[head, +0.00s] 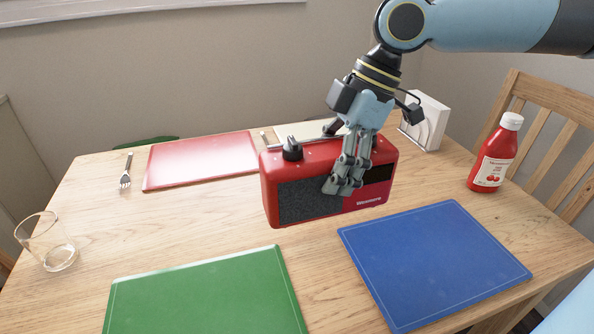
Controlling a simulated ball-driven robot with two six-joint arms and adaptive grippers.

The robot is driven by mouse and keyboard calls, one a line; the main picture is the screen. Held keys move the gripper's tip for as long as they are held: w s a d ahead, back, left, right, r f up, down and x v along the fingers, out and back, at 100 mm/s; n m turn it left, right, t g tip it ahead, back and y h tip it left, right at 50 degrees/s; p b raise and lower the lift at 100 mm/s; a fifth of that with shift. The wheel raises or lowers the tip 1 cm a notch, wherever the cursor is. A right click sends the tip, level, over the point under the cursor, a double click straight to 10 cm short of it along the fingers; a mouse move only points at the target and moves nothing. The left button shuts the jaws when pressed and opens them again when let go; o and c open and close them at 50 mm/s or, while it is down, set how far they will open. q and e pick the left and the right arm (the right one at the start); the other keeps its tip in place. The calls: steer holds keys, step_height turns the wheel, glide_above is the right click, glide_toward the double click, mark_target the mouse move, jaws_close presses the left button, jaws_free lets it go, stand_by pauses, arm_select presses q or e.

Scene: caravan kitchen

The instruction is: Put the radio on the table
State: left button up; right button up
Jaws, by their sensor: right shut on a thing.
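The red radio (300,196) with a dark speaker grille and a black knob is in the middle of the head view, upright and slightly tilted. My right gripper (345,178) is shut on it from above, with fingers over its front face. The wooden table (205,222) lies below and around it. I cannot tell for sure whether the radio's underside touches the table top. My left gripper is not in view.
A green mat (210,295) and a blue mat (432,262) lie at the front, a red mat (202,160) behind. A glass (48,243) and fork (126,172) are left. A ketchup bottle (495,155) and white holder (426,122) stand right.

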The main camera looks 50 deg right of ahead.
arm_select(q)
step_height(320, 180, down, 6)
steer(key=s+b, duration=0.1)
steer(key=b, duration=0.3)
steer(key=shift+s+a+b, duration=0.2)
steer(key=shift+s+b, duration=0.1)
arm_select(e)
steer(key=shift+w+d+f, duration=0.2)
steer(key=shift+w+f, duration=1.1)
steer(key=shift+f, duration=0.15)
steer(key=shift+w+d+f, duration=0.2)
steer(key=shift+w+f, duration=1.1)
steer(key=shift+f, duration=0.1)
steer(key=shift+w+d+f, duration=0.2)
steer(key=shift+w+f, duration=1.1)
steer(key=shift+f, duration=0.15)
steer(key=shift+f, duration=0.15)
steer(key=o, duration=1.8)
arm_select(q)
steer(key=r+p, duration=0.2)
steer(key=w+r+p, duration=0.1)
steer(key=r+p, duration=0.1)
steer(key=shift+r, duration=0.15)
arm_select(e)
steer(key=v, duration=1.2)
steer(key=shift+s, duration=0.1)
